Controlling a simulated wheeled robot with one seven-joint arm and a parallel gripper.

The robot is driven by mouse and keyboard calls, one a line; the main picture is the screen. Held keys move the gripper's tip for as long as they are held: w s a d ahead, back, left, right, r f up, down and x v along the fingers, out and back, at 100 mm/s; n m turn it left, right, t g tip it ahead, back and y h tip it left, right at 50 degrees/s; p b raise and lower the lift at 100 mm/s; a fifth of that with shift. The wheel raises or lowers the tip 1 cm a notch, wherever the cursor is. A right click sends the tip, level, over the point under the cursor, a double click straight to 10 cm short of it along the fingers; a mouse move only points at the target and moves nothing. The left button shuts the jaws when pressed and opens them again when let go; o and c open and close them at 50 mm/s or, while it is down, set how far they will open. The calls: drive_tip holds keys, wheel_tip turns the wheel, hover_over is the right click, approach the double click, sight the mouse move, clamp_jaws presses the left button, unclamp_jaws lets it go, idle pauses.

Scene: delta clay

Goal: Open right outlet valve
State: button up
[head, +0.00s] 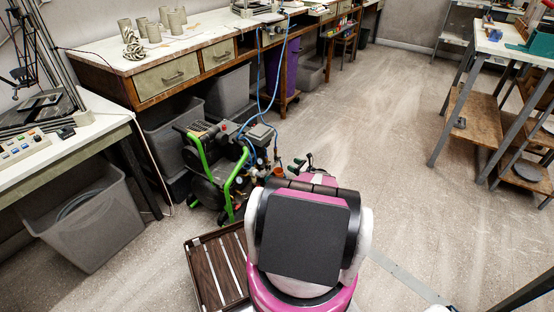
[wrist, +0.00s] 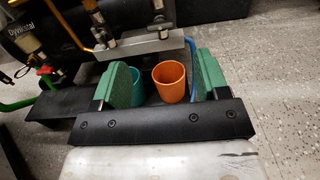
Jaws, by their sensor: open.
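The compressor (head: 215,165) stands on the floor, with a green tubular handle and a black tank. Its outlet fittings (head: 262,155) are small and crowded in the head view. In the wrist view, two metal fittings, a left one (wrist: 100,32) and a right one (wrist: 160,27), stand along a metal bracket (wrist: 140,46) above my fingers. I cannot clearly tell the right outlet valve's handle or its position. My gripper (wrist: 160,66) is open, its green fingers wide apart below the bracket, with nothing held. It appears apart from the fittings.
An orange cup (wrist: 169,80) and a teal cup (wrist: 135,86) show between and beyond my fingers. A blue hose (head: 266,85) runs up from the compressor to the bench (head: 150,68). Grey bins stand left. Open floor (head: 400,140) lies right.

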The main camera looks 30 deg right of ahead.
sight(279, 158)
drive_tip(key=x, duration=1)
drive_tip(key=shift+w+a, duration=0.15)
drive_tip(key=c, duration=0.9)
